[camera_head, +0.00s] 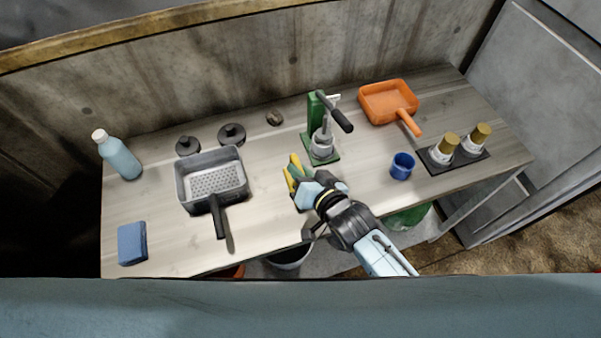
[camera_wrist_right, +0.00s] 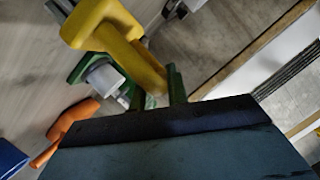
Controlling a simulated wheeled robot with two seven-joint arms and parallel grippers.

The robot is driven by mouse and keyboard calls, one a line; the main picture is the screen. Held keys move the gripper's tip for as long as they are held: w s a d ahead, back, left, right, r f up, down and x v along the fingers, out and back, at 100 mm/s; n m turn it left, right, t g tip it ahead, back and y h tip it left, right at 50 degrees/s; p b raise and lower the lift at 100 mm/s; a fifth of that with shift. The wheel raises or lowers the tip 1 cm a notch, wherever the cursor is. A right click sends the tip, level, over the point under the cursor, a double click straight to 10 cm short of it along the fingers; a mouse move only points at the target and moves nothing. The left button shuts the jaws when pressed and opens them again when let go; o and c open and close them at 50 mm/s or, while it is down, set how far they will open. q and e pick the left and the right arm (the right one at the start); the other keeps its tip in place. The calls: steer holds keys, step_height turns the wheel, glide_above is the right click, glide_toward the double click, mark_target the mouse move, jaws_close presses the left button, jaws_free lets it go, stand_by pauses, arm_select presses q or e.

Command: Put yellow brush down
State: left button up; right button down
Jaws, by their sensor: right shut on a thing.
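The yellow brush (camera_head: 292,180) is at the middle of the table, left of my right gripper (camera_head: 305,178). The right gripper is shut on it. In the right wrist view the yellow brush (camera_wrist_right: 120,42) shows large, its handle running down to the green fingertips of the right gripper (camera_wrist_right: 160,92). I cannot tell whether the brush touches the tabletop. My left gripper is not in view.
A green press (camera_head: 320,140) stands just behind the brush. A grey perforated pan (camera_head: 212,165) is to the left, a blue cup (camera_head: 402,166) to the right. An orange dustpan (camera_head: 388,102) lies at the back.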

steer(key=shift+f, duration=0.4)
steer(key=c, duration=1.4)
jaws_free()
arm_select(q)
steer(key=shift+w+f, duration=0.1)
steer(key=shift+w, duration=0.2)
arm_select(e)
steer(key=shift+o, duration=0.2)
steer(key=shift+s+d+r, duration=0.1)
steer(key=shift+s+r, duration=0.1)
steer(key=shift+s, duration=0.05)
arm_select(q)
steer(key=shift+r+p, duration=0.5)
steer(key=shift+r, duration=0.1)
arm_select(e)
steer(key=v, duration=1.1)
steer(key=shift+r, duration=0.2)
steer(key=shift+s+d, duration=0.1)
steer(key=shift+d, duration=0.05)
